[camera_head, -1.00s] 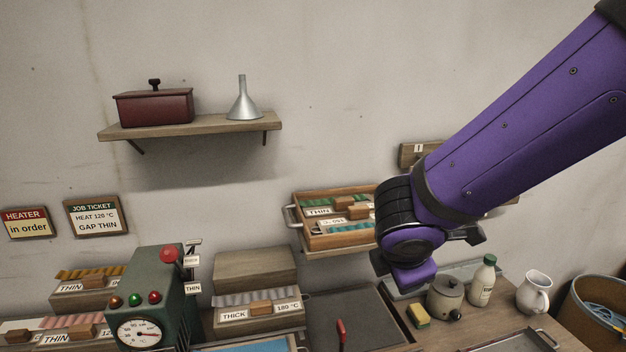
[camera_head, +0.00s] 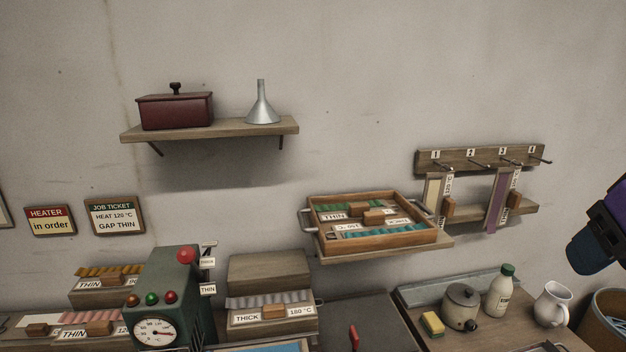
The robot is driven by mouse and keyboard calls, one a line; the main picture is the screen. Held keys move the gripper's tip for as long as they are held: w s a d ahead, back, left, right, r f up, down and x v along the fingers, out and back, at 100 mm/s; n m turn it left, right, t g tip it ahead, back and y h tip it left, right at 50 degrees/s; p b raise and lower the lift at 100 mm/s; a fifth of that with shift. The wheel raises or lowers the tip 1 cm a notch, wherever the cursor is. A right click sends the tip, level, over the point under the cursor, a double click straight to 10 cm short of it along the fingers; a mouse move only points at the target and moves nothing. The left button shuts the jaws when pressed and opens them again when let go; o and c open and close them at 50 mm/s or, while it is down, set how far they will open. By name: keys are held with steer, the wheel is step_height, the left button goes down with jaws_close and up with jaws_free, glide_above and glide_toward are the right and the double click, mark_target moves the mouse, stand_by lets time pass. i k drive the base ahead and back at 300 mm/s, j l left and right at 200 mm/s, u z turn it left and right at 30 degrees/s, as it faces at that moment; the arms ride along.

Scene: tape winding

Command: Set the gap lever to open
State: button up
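A green machine (camera_head: 172,285) stands at the lower left, with a round dial and several lamps on its front. A red knob (camera_head: 185,255) sits at its top right, beside a post with small plates; one plate reads THIN (camera_head: 208,290), and the one above it (camera_head: 207,262) seems to read THICK. The top plate (camera_head: 209,244) is edge-on and unreadable. I cannot tell for sure that the red knob is the gap lever, nor its setting. My gripper (camera_head: 590,252) is at the far right edge, dark and partly cut off, far from the machine; its fingers cannot be made out.
A job ticket (camera_head: 115,216) on the wall reads HEAT 120 °C, GAP THIN. A red-handled lever (camera_head: 353,337) stands at the bottom middle. A wooden tray (camera_head: 435,238) sits on a wall shelf.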

mark_target(185, 256)
steer(key=u, duration=1.3)
steer(key=i+j, duration=0.1)
steer(key=j, duration=0.2)
steer(key=i+j, duration=0.1)
steer(key=j, duration=0.2)
steer(key=i+j+z, duration=0.1)
steer(key=j, duration=0.2)
